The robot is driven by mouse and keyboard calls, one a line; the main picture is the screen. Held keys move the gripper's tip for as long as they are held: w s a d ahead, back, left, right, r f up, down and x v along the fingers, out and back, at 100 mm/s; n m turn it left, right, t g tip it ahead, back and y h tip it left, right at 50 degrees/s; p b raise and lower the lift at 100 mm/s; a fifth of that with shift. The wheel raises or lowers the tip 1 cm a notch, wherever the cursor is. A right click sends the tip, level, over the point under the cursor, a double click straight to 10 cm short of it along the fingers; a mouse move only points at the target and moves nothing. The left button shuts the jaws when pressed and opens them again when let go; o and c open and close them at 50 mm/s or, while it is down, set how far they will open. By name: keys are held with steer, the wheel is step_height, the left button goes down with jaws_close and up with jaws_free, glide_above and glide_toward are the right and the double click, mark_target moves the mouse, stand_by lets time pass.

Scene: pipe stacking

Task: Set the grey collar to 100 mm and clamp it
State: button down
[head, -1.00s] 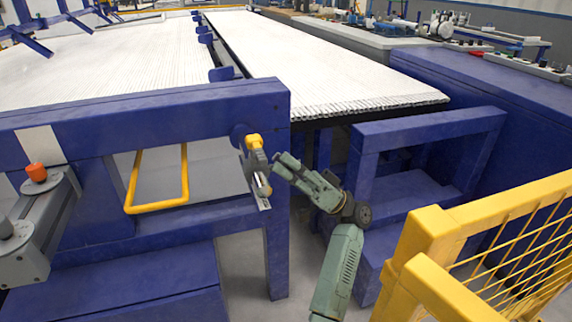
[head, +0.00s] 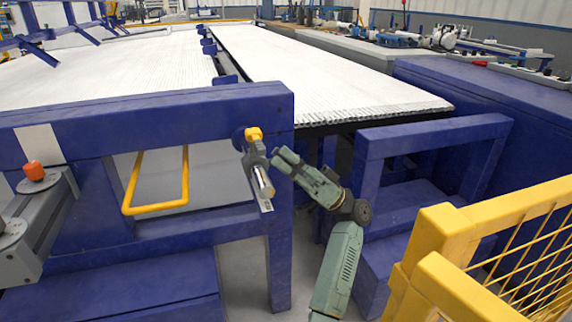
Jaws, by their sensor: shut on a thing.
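The grey collar (head: 256,154) sits around a bright metal rod (head: 263,183) that slopes down and forward from the blue frame's corner. A yellow piece (head: 254,134) shows at the collar's upper end; whether it is the clamp handle I cannot tell. A narrow pale scale plate (head: 266,205) lies beside the rod, its marks too small to read. My gripper (head: 275,158) comes from the right, its tip against the collar's right side and shut on it. The fingertips are too small to make out clearly.
The blue frame beam (head: 150,115) is just behind and left of the rod. A yellow bar loop (head: 155,208) hangs at left. A yellow mesh guard (head: 450,245) stands close at right. A lower blue frame (head: 430,135) stands behind my arm.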

steer(key=c, duration=1.6)
jaws_free()
steer(key=shift+c, duration=0.2)
steer(key=v, duration=1.2)
